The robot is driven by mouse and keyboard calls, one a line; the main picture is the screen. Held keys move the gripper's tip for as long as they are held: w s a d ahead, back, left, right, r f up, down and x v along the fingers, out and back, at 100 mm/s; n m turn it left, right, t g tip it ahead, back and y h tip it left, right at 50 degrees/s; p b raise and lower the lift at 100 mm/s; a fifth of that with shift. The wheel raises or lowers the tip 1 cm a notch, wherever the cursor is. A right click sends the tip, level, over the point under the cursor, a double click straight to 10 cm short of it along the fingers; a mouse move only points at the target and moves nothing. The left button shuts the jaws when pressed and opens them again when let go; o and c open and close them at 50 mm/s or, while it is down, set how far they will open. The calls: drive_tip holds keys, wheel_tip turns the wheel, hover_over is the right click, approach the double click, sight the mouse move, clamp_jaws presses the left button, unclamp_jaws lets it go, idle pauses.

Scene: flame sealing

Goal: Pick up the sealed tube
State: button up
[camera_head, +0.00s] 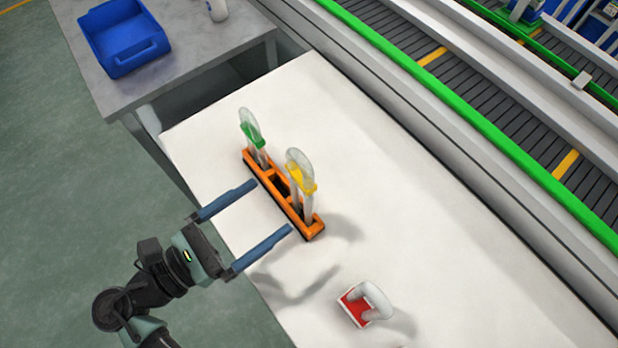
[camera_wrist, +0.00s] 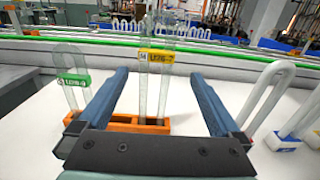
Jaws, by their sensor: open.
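An orange rack (camera_head: 315,229) stands on the white table and holds two clear U-shaped tubes upright. The green-labelled tube (camera_head: 251,130) is at its far end, the yellow-labelled tube (camera_head: 300,173) nearer its front end. I cannot tell which one is sealed. My gripper (camera_head: 272,206) is open and empty, at the left side of the rack, its fingers pointing toward it. In the wrist view the yellow-labelled tube (camera_wrist: 158,57) appears between the fingers, and the green-labelled tube (camera_wrist: 73,80) is outside the left finger. The gripper body hides part of the rack there.
A blue bin (camera_head: 125,40) sits on a grey bench. A conveyor (camera_head: 480,115) runs behind.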

drive_tip(key=p+x, duration=0.1)
drive_tip(key=x, duration=1)
drive_tip(key=shift+w, duration=0.45)
drive_tip(key=shift+d+f, duration=0.1)
drive_tip(key=shift+d, duration=0.05)
drive_tip(key=c, duration=1.4)
